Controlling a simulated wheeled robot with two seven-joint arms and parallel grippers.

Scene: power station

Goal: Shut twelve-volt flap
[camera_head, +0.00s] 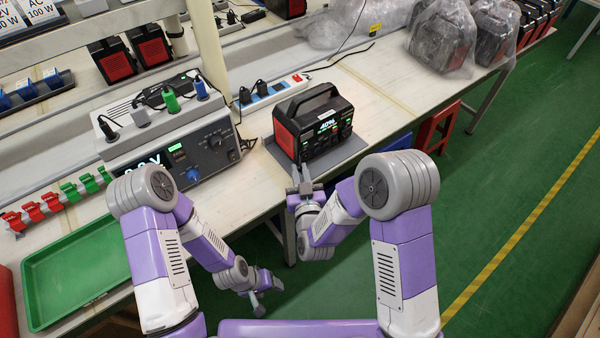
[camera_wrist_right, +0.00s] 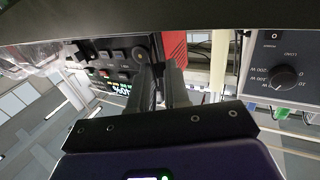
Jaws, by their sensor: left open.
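The power station (camera_head: 290,138), a black box with red sides, a top handle and a lit display, stands on a grey mat (camera_head: 352,147) on the workbench. In the right wrist view its front panel (camera_wrist_right: 103,60) appears turned over, with sockets, buttons and the green-lit display. A dark round part (camera_wrist_right: 139,53) shows beside my fingers; I cannot tell whether it is the twelve-volt flap. My right gripper (camera_head: 301,177) is in front of the panel's lower left; its fingers (camera_wrist_right: 161,85) look close together and hold nothing visible. My left gripper (camera_head: 268,284) is open and empty, low beside the bench.
A grey power supply (camera_head: 220,143) with a knob stands left of the power station. A power strip (camera_head: 270,92) lies behind. A green tray (camera_head: 75,270) is at the bench's left. Bagged units (camera_head: 440,40) stand at the back right.

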